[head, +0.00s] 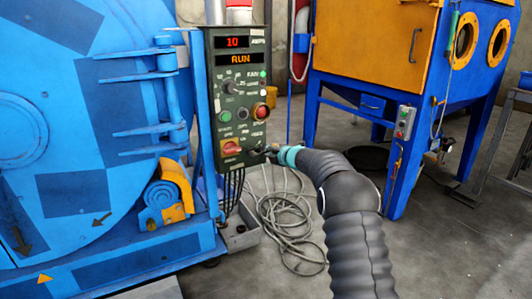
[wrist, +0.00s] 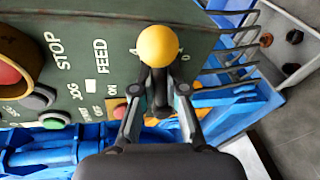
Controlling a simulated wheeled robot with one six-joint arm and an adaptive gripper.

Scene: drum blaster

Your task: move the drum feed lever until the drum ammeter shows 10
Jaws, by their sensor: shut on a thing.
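The drum ammeter (head: 233,42) at the top of the green control panel (head: 219,153) shows 10 in red in the head view. The display below it (head: 240,59) reads RUN. The feed lever with its yellow ball knob (wrist: 158,46) stands in front of the panel beside the word FEED in the wrist view. My gripper (wrist: 159,100) is shut on the lever's dark stem, just below the knob. In the head view my gripper (head: 268,151) is at the panel's lower right edge, and the lever is mostly hidden there.
The blue drum machine (head: 85,60) stands left of the panel. A red emergency stop (head: 260,111) and a red switch (head: 231,147) sit close to my gripper. Coiled cables (head: 290,220) lie on the floor below. A blue and orange cabinet (head: 370,40) stands at the right.

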